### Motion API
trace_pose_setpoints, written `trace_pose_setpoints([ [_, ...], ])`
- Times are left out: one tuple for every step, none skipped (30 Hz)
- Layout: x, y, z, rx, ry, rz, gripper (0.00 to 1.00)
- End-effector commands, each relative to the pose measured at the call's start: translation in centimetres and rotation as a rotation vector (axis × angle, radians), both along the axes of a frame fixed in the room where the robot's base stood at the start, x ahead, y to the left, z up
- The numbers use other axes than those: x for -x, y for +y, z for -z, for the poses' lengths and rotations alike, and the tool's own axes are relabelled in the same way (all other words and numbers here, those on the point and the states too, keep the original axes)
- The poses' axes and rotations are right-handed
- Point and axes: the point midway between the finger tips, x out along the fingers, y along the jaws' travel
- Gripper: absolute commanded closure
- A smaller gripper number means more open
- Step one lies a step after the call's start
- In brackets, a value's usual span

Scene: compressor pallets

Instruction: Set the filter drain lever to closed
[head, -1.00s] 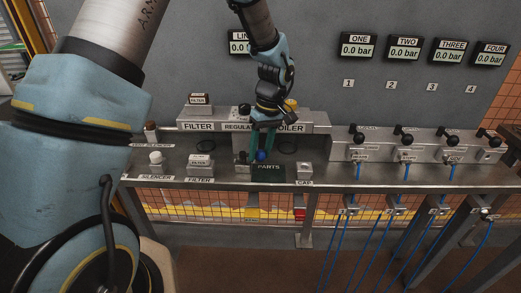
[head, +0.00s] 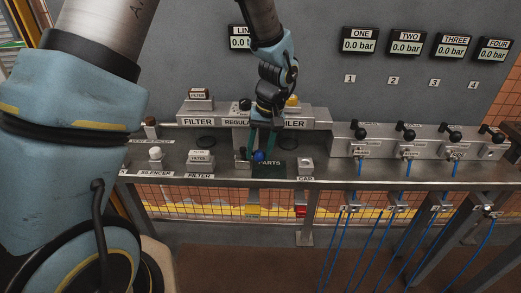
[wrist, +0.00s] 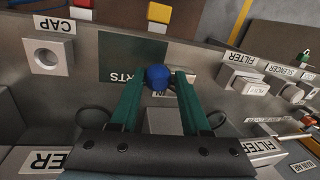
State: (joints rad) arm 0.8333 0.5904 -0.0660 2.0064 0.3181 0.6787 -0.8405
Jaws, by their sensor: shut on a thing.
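A round blue knob (head: 258,156) shows at my gripper's tips in the head view, by the left part of the dark green PARTS mat (head: 282,170). In the wrist view the blue knob (wrist: 158,76) sits between the two green fingertips. My gripper (wrist: 158,82) is shut on it. A grey block (wrist: 164,121) lies below the knob, between the fingers. I cannot tell whether the knob belongs to the filter drain lever; no lever marked as the drain is readable. The filter block (head: 200,158) on the shelf and the upper FILTER housing (head: 199,121) stand to the left.
A CAP fitting (head: 305,166) stands right of the mat and a white-topped silencer (head: 156,156) far left. Black-knobbed valves (head: 360,132) line the right, with blue hoses below. The regulator and oiler bar (head: 300,119) runs close behind my gripper.

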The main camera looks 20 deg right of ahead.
Motion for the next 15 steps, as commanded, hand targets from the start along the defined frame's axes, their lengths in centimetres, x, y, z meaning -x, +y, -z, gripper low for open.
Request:
trace_pose_setpoints([
  [-0.1, 0.0, -0.1, 0.007, -0.008, 0.048, 1.0],
  [0.0, 0.1, -0.1, 0.007, -0.008, 0.076, 1.0],
  [0.1, 0.2, -0.1, 0.007, -0.009, 0.114, 1.0],
  [0.2, 0.3, -0.1, 0.007, -0.008, 0.144, 1.0],
  [0.3, 0.5, -0.1, 0.007, -0.008, 0.171, 1.0],
  [0.4, 0.6, -0.1, 0.007, -0.008, 0.21, 1.0],
  [0.4, 0.7, -0.1, 0.007, -0.009, 0.237, 1.0],
  [0.5, 0.9, -0.1, 0.007, -0.009, 0.267, 1.0],
  [0.6, 1.1, -0.1, 0.006, -0.008, 0.305, 1.0],
  [0.6, 1.2, -0.1, 0.007, -0.008, 0.332, 1.0],
  [0.7, 1.3, -0.1, 0.007, -0.009, 0.361, 1.0],
  [0.7, 1.5, -0.2, 0.006, -0.009, 0.398, 1.0],
  [0.8, 1.7, -0.2, 0.006, -0.009, 0.427, 1.0],
  [0.8, 1.8, -0.2, 0.006, -0.009, 0.456, 1.0],
  [0.8, 2.0, -0.2, 0.006, -0.009, 0.493, 1.0],
])
